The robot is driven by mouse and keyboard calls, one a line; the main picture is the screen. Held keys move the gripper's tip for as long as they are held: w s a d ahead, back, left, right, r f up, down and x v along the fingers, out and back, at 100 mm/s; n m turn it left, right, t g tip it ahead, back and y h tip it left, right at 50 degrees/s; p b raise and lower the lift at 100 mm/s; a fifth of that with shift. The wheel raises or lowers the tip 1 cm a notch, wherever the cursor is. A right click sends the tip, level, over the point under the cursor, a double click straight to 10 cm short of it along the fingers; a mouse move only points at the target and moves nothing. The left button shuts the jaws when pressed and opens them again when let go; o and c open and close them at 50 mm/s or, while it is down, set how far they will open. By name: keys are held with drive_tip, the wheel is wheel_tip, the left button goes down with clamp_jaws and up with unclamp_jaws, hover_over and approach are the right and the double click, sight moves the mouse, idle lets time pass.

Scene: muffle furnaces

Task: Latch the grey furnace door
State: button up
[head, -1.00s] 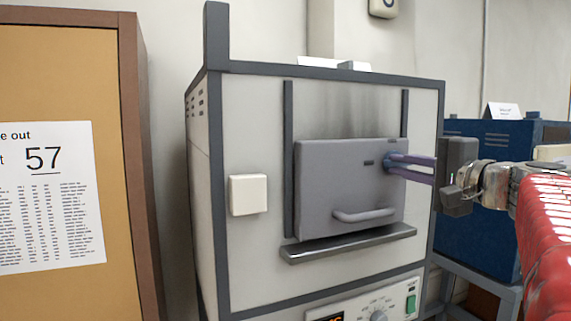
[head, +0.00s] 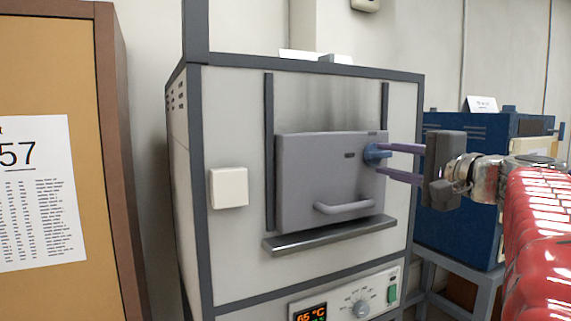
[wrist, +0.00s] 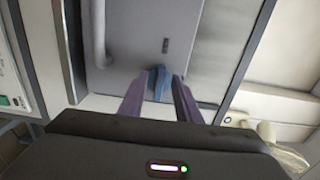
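The grey furnace door (head: 310,170) is down in front of the furnace, above a metal ledge, with a curved handle (head: 345,207) low on its face. A blue latch (head: 376,154) sits at the door's upper right edge; it also shows in the wrist view (wrist: 158,84). My gripper (head: 384,159) reaches in from the right with its purple fingers spread, one above and one below the latch. In the wrist view my gripper (wrist: 160,80) has the latch between its fingertips, with gaps beside it. The latch's far side is hidden.
The furnace's control panel (head: 350,302) with display and dial is below the door. A white box (head: 228,188) is on the left of the furnace front. A blue furnace (head: 465,205) stands behind my arm. A notice board (head: 60,70) is at left.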

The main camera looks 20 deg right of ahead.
drive_tip(key=s, duration=1.1)
drive_tip(key=shift+s+d, duration=0.15)
drive_tip(key=shift+s, duration=0.25)
